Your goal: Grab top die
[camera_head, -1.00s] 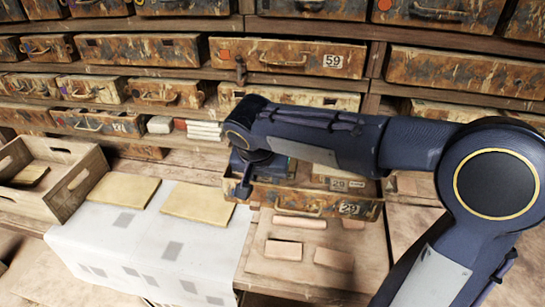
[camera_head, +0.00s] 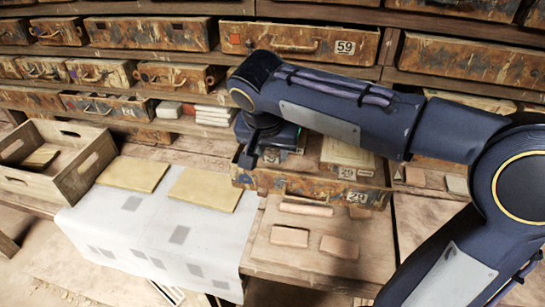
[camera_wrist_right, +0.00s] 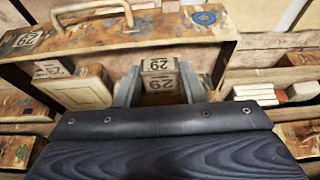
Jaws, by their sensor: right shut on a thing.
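My right gripper (camera_head: 265,150) is over the left part of a rusty open drawer (camera_head: 310,187) marked 29. In the head view the held die is mostly hidden by my wrist. A second die (camera_head: 347,157) with a pale face sits in the right part of the drawer; it also shows in the right wrist view (camera_wrist_right: 80,92). My left gripper is not in view.
Several clay pieces (camera_head: 289,237) lie in front of the drawer. Two yellow tiles (camera_head: 204,189) rest on a white cloth (camera_head: 150,235). A wooden crate (camera_head: 72,182) stands at the left. Rusty drawers (camera_head: 300,40) fill the shelves behind.

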